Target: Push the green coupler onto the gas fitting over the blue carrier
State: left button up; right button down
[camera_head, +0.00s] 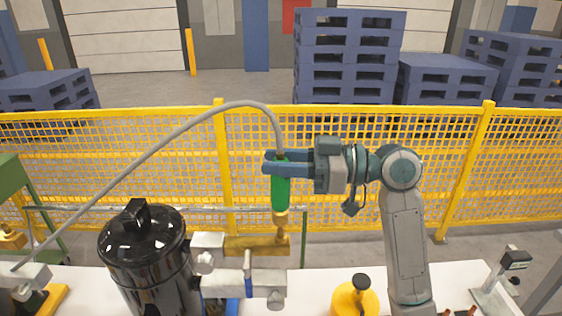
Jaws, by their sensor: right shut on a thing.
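The green coupler (281,187) hangs nearly upright, with a grey hose (160,142) rising from its top and arching to the left. My right gripper (280,163) is shut on its upper part. A brass-coloured end (281,217) shows below the green body. It is above or at a thin brass upright beside the brass block (256,245), and I cannot tell whether they touch. I cannot clearly make out the gas fitting. A little of the blue carrier (233,306) shows at the bottom, largely hidden. My left gripper is not in view.
A black compressor (150,262) stands left of the coupler, next to grey and white fixture parts (268,284). A yellow round object with a black knob (356,298) stands at the right on the white table (318,287). A yellow mesh fence (130,165) runs behind.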

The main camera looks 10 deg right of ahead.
aim_at(286, 182)
jog(key=shift+f+b, duration=1.85)
jog(key=shift+f, duration=0.1)
jog(key=c, duration=1)
grip_release()
jog(key=shift+s+d+f, duration=0.1)
jog(key=shift+d, duration=0.35)
jog(key=b+v, duration=0.5)
jog(key=v, duration=0.5)
jog(key=shift+s+a, duration=0.1)
